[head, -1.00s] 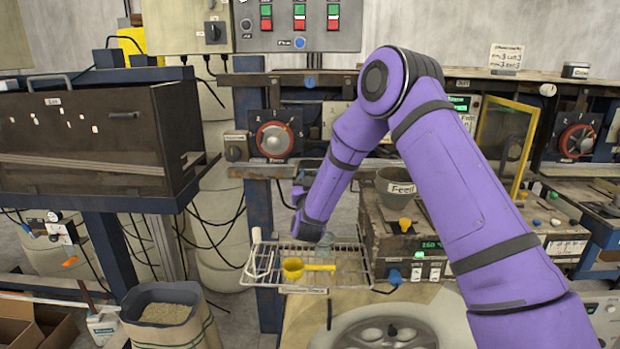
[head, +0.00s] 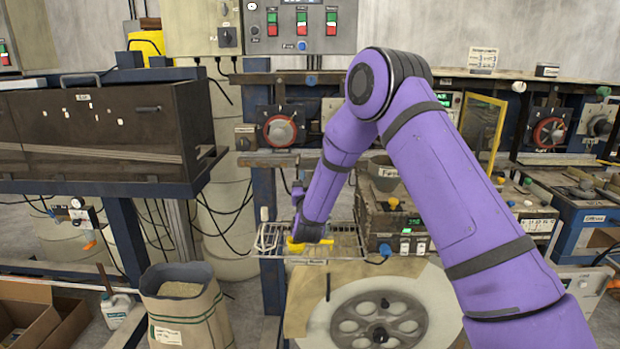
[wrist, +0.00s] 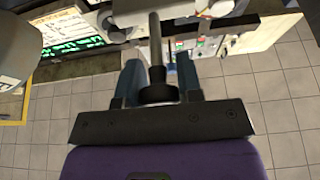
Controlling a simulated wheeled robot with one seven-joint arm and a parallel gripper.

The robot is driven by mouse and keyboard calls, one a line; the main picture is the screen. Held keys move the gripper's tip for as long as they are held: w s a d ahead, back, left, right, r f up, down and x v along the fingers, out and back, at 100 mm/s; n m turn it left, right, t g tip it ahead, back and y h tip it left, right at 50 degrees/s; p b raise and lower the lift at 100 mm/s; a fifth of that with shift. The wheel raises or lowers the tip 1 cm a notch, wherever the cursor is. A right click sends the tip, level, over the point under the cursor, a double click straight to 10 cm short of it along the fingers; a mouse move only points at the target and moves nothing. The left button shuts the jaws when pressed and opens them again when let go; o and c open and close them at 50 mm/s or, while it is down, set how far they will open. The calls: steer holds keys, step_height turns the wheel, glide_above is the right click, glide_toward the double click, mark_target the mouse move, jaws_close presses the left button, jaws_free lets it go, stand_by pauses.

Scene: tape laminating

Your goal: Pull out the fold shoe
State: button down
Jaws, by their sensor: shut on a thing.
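In the wrist view, my gripper (wrist: 158,64) is shut, its two blue fingers on either side of a dark rod (wrist: 155,50) with a wide round black end (wrist: 158,93). I cannot tell whether this held piece is the fold shoe or its handle. I cannot make out the fold shoe anywhere else.
The wire rack (head: 272,240) holds a yellow scoop (head: 322,248), partly behind my wrist. A spoked wheel (head: 345,314) lies below it. A black box (head: 100,155) on a blue frame and a grain sack (head: 190,316) stand left. Machines line the right. Tiled floor (wrist: 90,110) shows in the wrist view.

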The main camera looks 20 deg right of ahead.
steer(key=c, duration=0.8)
jaws_free()
steer(key=v, duration=1)
steer(key=shift+s+f, duration=0.2)
steer(key=shift+s, duration=0.15)
steer(key=shift+a, duration=0.1)
